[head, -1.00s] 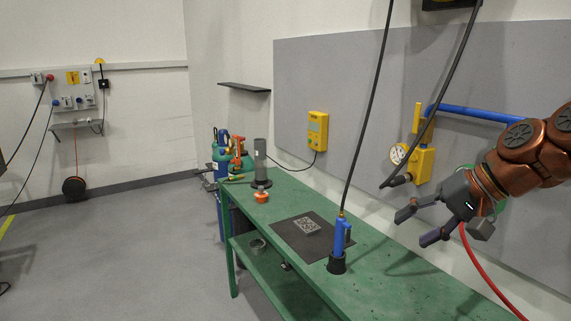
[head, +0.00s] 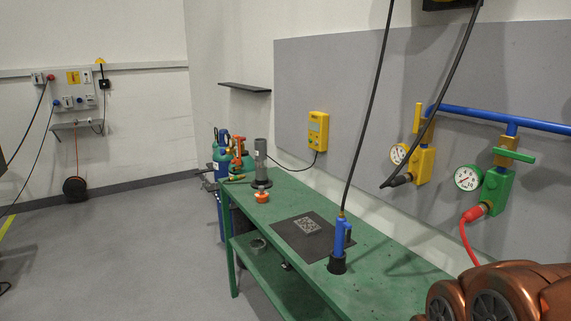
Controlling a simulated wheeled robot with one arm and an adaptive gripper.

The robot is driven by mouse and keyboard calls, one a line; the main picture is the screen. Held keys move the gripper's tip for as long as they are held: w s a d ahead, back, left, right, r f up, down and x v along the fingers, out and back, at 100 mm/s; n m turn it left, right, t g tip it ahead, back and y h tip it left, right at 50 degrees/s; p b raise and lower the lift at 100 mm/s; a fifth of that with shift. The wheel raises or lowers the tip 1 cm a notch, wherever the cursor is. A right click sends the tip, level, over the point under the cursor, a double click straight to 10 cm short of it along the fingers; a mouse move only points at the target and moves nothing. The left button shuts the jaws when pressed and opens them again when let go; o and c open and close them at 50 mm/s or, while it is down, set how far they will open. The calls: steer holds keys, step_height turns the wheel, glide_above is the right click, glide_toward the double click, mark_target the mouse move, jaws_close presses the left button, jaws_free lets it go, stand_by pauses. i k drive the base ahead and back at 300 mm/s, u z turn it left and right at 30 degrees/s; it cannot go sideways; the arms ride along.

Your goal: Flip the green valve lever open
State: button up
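The green valve (head: 494,190) is on the grey wall panel at the right. Its green lever (head: 514,155) sticks out roughly level, crosswise to the upright valve body. A white round gauge (head: 467,178) is on its left side, and a red hose (head: 467,240) runs down from its lower outlet. My gripper is out of the picture; only copper links of my arm show at the bottom right, below the valve. Nothing covers the lever.
A yellow valve (head: 424,165) with an upright yellow lever (head: 417,117) is left of the green one. A blue pipe (head: 470,113) runs above both. Black hoses hang in front. The green bench (head: 385,285) below holds a blue torch-like tool (head: 339,240).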

mark_target(504, 151)
steer(key=u, duration=0.2)
steer(key=k, duration=0.55)
steer(key=u, duration=0.6)
steer(key=k, duration=0.8)
steer(key=z, duration=0.2)
steer(key=i, duration=0.9)
steer(key=u, duration=0.35)
